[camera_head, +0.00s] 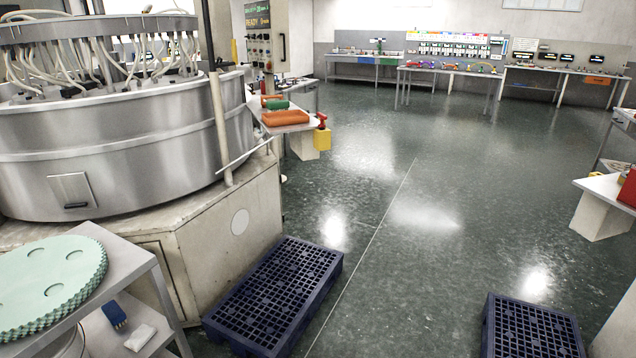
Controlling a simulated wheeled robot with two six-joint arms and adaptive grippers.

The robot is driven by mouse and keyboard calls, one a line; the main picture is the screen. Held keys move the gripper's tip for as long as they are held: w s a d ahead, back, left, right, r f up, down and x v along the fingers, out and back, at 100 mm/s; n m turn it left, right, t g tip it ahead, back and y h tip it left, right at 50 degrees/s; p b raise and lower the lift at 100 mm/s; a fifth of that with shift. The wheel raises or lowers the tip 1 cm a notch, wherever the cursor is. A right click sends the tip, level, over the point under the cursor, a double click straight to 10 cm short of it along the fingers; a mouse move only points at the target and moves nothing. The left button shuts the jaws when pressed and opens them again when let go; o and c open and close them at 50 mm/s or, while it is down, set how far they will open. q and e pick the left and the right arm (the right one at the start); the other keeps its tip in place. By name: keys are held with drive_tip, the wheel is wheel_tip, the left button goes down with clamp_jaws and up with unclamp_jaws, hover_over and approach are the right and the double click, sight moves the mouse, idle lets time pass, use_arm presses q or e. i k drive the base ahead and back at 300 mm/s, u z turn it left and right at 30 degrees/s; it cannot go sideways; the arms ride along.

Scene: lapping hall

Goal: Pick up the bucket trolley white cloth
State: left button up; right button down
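A small white folded piece (140,337), which looks like a cloth, lies on the lower shelf of a grey metal stand (137,262) at the bottom left. A blue block-like item (114,315) lies just behind it on the same shelf. I cannot tell whether this stand is the bucket trolley; no bucket is clear in view. Neither of my grippers shows in the head view.
Green toothed discs (55,275) are stacked on the stand's top. A large steel machine (110,150) stands behind. Dark blue pallets (275,297) (530,330) lie on the floor. Open green floor (420,215) stretches to benches (450,70) at the back.

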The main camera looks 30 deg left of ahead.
sight(140, 336)
drive_tip(key=u, duration=0.1)
drive_tip(key=i, duration=1.2)
drive_tip(key=u, duration=0.75)
drive_tip(key=i, duration=0.8)
drive_tip(key=u, duration=1.55)
drive_tip(key=i, duration=0.75)
drive_tip(key=u, duration=0.55)
